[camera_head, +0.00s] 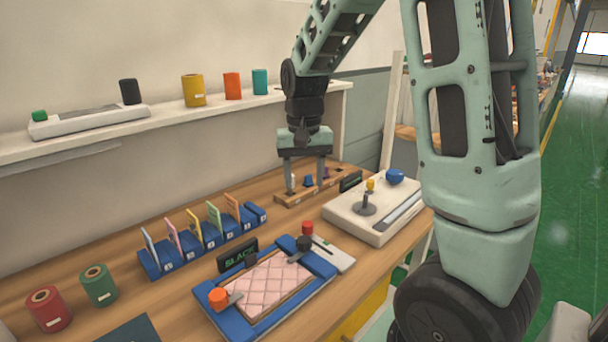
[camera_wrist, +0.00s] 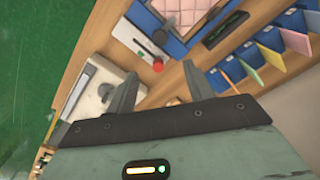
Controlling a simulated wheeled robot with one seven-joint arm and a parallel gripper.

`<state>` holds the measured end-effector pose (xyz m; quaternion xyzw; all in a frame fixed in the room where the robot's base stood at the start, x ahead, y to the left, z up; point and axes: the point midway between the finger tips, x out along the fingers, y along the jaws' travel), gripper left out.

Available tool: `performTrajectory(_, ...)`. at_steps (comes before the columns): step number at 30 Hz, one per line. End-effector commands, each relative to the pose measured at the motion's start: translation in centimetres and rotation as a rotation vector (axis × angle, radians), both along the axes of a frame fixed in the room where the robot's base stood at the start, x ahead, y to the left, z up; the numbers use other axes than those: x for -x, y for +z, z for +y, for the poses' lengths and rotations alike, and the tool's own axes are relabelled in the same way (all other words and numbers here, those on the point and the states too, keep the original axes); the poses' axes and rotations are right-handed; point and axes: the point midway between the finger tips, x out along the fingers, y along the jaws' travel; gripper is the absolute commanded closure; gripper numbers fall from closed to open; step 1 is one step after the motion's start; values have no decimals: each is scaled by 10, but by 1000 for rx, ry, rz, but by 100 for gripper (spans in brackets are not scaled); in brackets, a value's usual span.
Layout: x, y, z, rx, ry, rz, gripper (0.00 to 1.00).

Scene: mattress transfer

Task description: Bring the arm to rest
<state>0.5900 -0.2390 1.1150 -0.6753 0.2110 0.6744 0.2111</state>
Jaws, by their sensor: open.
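My gripper (camera_head: 306,186) is open and points down over the back of the wooden bench, at the small wooden block with pegs (camera_head: 310,189). In the head view its fingers overlap that block, and I cannot tell whether they touch it. In the wrist view my gripper (camera_wrist: 160,90) shows two spread fingers with nothing between them but bench top and part of the devices beyond. My arm reaches down from the top of the head view.
A pink quilted pad (camera_head: 268,284) lies in a blue frame (camera_head: 215,312). A white joystick box (camera_head: 345,222) stands right of it. A blue rack (camera_head: 152,270) holds coloured cards. Red (camera_head: 48,309) and green (camera_head: 98,286) rolls stand at left. A shelf (camera_head: 60,146) runs behind.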

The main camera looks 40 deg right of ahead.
Motion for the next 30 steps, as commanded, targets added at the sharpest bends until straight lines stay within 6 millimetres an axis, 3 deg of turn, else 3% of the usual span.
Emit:
performTrajectory(21,0,4,5,-2,13,0,48)
performTrajectory(23,0,3,17,-8,48,-3,48)
performTrajectory(26,4,0,60,-24,169,-8,48)
performTrajectory(30,31,-7,151,-53,455,-21,48)
